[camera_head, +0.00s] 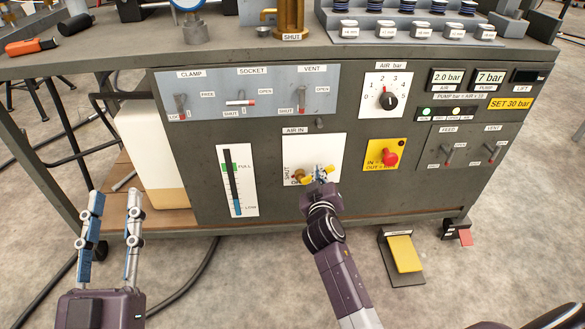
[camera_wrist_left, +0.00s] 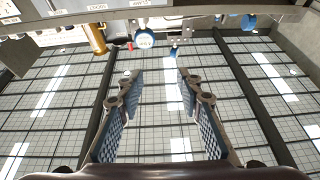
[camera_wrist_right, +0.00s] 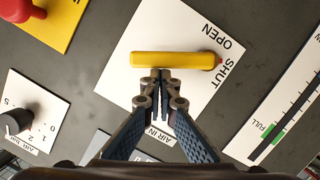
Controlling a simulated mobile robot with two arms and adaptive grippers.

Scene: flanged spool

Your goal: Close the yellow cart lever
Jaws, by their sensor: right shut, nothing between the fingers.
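The yellow lever (camera_wrist_right: 175,60) is on the white AIR IN plate (camera_wrist_right: 150,30) of the cart's front panel. In the right wrist view it lies level across the picture, its pivot at the right beside the SHUT and OPEN labels. In the head view the lever (camera_head: 317,183) is partly covered by my right gripper (camera_head: 322,172). The right gripper is shut and empty, its fingertips (camera_wrist_right: 160,74) at the lever's lower edge in the wrist view; contact is unclear.
A red knob on a yellow plate (camera_head: 373,154) sits right of the AIR IN plate, with the AIR bar dial (camera_head: 386,95) above. A level gauge (camera_head: 237,180) is to the left. Small levers line the grey panel (camera_head: 215,92). A yellow pedal (camera_head: 404,254) stands on the floor.

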